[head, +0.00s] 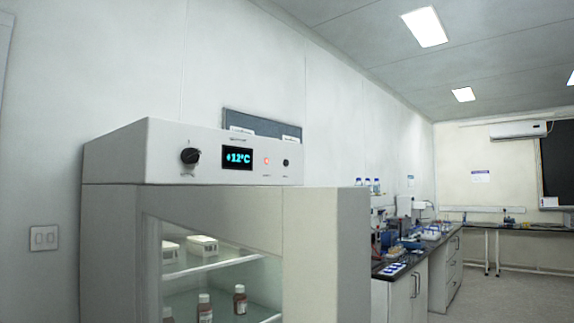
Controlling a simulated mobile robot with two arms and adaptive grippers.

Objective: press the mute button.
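A pale grey lab refrigerator or incubator cabinet (256,202) stands close in the left half of the head view. Its top control panel (215,174) carries a black knob (190,156), a display (237,158) reading about +12°C in cyan, a lit red indicator (266,161) and a small black round button (285,162) at the right. The labels under them are too small to read, so I cannot confirm which one is the mute button. Neither of my grippers is in view.
The cabinet's front panel (345,250) stands out at its right. Shelves inside hold white boxes (203,245) and brown bottles (240,299). A cluttered lab bench (408,262) runs along the wall behind. Open floor (500,300) lies at the right.

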